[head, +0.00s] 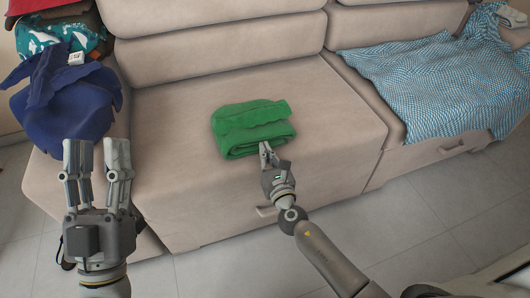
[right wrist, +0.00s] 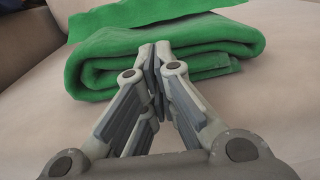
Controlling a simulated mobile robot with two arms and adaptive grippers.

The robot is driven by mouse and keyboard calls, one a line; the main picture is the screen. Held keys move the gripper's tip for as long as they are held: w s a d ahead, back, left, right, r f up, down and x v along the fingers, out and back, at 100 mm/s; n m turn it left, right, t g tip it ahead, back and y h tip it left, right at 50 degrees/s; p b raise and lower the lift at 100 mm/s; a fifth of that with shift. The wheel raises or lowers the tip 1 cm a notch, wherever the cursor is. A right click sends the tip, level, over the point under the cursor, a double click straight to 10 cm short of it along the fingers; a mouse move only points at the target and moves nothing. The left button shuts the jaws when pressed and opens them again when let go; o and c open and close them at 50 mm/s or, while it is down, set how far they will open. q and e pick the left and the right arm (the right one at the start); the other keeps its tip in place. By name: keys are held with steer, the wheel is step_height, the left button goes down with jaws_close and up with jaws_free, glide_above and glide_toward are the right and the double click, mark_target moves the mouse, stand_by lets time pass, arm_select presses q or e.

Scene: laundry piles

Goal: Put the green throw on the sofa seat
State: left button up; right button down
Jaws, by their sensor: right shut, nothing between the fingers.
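The green throw (head: 250,128) lies folded on the seat of the beige sofa (head: 330,112), near the middle of the head view. In the right wrist view the throw (right wrist: 100,62) shows stacked folds, with a top flap lying back. My right gripper (head: 265,147) is at the throw's front edge, its fingers shut together with nothing between them. In the right wrist view the fingertips (right wrist: 154,50) are in front of the folds; I cannot tell whether they touch. My left gripper (head: 97,150) is open and empty in front of the sofa's left end.
Dark blue cloth (head: 65,100), teal patterned cloth (head: 60,38) and red cloth (head: 40,8) are piled at the left end. A blue-and-white patterned blanket (head: 440,85) covers the right seat. Bare seat surrounds the throw. Tiled floor (head: 420,205) lies in front.

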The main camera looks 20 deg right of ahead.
mark_target(253, 122)
arm_select(q)
steer(key=shift+s+r, duration=0.1)
steer(key=shift+r, duration=0.05)
arm_select(e)
steer(key=shift+w, duration=0.3)
steer(key=shift+w, duration=1.95)
arm_select(q)
steer(key=shift+s+a+r+t+h, duration=0.1)
steer(key=shift+s+r+t+h, duration=0.3)
steer(key=shift+s+r+t, duration=0.4)
steer(key=shift+s, duration=0.1)
